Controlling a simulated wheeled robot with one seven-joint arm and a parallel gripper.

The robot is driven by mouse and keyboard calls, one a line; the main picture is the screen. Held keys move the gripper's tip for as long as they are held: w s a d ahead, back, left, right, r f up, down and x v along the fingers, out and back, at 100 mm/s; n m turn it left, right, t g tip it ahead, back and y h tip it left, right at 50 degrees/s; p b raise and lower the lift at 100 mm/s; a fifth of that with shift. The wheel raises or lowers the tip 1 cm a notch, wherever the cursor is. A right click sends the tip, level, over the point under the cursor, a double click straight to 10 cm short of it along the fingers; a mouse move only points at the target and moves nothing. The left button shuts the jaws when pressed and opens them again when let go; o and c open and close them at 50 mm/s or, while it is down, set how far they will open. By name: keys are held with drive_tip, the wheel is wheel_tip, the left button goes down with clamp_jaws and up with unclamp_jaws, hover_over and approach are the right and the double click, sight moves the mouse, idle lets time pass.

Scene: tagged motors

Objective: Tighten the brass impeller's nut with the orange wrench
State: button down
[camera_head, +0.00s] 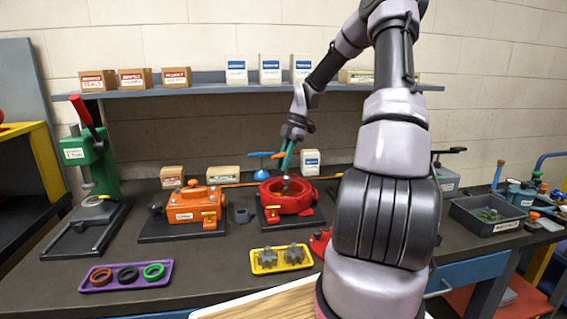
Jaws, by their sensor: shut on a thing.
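My gripper (287,160), with teal fingers, points down over the round opening of the red pump housing (271,201). It is shut on a small greyish-brown thing low in that opening, too small to identify. A brownish patch in the opening may be the brass impeller, but I cannot make out its nut. A thin orange bar (243,185) runs behind the red housing, and I cannot tell whether it is the orange wrench.
An orange motor (186,207) stands left of the housing. A yellow tray (264,269) with grey gear-like parts and a purple tray (101,289) of rings lie in front. A green press (98,165) stands far left. A shelf (215,91) spans the back.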

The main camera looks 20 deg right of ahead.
drive_tip(key=shift+f, duration=0.1)
drive_tip(key=shift+f, duration=1.1)
drive_tip(key=shift+m, duration=0.3)
